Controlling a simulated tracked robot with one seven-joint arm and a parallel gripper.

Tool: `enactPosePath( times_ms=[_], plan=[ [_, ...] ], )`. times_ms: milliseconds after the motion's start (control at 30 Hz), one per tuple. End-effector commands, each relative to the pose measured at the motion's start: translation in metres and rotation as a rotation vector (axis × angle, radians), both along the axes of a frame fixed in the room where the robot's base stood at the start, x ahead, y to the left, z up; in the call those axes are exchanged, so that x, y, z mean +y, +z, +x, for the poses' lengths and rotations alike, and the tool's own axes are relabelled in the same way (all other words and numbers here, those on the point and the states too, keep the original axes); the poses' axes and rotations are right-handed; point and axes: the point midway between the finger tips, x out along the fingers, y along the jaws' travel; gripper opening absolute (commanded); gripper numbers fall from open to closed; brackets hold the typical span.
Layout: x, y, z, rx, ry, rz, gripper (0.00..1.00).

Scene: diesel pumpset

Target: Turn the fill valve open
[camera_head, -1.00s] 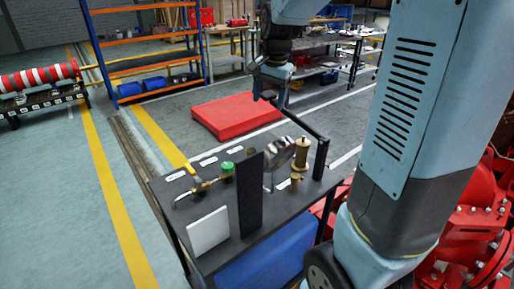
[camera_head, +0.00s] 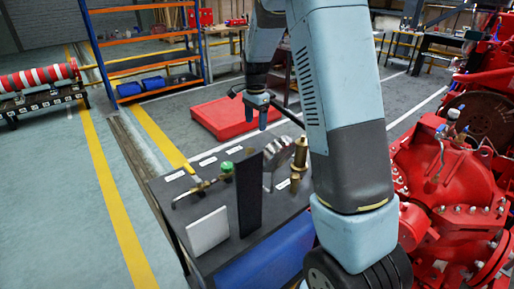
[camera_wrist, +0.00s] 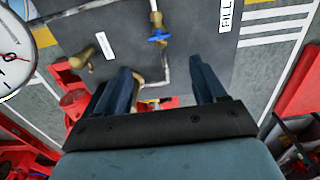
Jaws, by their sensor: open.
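In the wrist view, a brass valve with a blue handle (camera_wrist: 158,37) sits on a pale pipe on a dark panel. A white label reading FILL (camera_wrist: 226,14) lies to its right. My gripper (camera_wrist: 160,65) is open and empty, with its two dark blue fingers apart. The blue handle shows just beyond the fingertips, between their lines, with no contact visible. In the head view, my gripper (camera_head: 257,108) hangs near the far side of the dark bench (camera_head: 165,192); the blue handle cannot be made out there.
Another brass fitting (camera_wrist: 88,58) and a round gauge (camera_wrist: 14,50) lie left in the wrist view. The bench also carries a green-capped fitting (camera_head: 227,167) and a brass fitting (camera_head: 300,153). Red pump machinery (camera_head: 440,180) stands at right.

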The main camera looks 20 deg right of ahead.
Motion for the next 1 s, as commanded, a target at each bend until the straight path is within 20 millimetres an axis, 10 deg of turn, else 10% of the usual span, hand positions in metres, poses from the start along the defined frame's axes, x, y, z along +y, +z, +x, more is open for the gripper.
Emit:
enactPosePath(
  times_ms=[600,1000],
  plan=[
    [0.0,-0.103,-0.001,0.003,0.001,0.0,0.7],
    [0.0,-0.12,0.0,0.0,0.002,0.0,0.7]
  ],
)
